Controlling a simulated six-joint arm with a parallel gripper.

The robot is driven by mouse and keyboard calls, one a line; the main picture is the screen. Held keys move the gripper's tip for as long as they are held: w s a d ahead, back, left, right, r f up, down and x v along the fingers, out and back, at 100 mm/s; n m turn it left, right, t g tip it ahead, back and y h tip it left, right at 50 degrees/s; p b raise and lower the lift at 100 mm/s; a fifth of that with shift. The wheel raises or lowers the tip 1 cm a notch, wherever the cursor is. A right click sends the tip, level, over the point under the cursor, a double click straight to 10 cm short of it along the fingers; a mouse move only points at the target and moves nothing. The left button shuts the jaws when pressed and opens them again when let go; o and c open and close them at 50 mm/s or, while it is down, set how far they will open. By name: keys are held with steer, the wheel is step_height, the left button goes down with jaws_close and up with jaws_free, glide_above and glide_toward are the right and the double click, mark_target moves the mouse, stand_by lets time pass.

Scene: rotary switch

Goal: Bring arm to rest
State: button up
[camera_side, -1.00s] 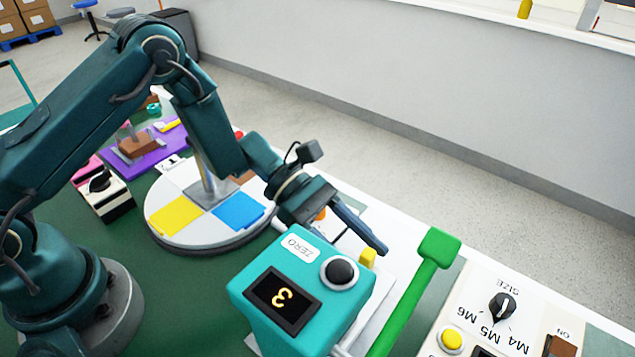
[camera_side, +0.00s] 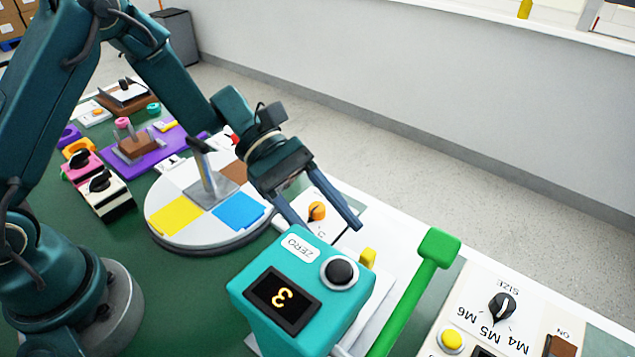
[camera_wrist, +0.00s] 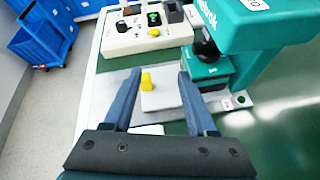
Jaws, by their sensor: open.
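My gripper (camera_side: 322,227) is open and empty in the side view, its two fingers spread above the work surface behind the teal box. An orange rotary knob (camera_side: 317,211) on a white plate shows between the fingers. In the wrist view my gripper (camera_wrist: 157,78) also stands open, with a yellow block (camera_wrist: 146,81) on a white plate seen between the fingers and apart from them. The black rotary switch (camera_side: 502,307) marked with M4, M5 and M6 sits on a cream panel at the lower right, well away from my gripper.
The teal box (camera_side: 297,295) with a display reading 3 stands in front of my gripper. A green lever (camera_side: 415,290) rises to its right. A round turntable (camera_side: 178,241) with a grey post is on the left. Several small fixtures crowd the table's far left.

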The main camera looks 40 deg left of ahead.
steer(key=s+a+r+m+t+y, duration=0.3)
steer(key=s+a+r+m+y, duration=0.1)
steer(key=s+a+m+y, duration=0.2)
steer(key=s+a+r+m+t+y, duration=0.3)
steer(key=s+a+r+m+y, duration=0.1)
steer(key=a+m, duration=0.4)
steer(key=s+a+y, duration=0.1)
steer(key=a+y, duration=0.1)
steer(key=shift+s+r+m+t+y, duration=0.25)
steer(key=shift+s+m+t+y, duration=0.05)
steer(key=shift+s, duration=0.05)
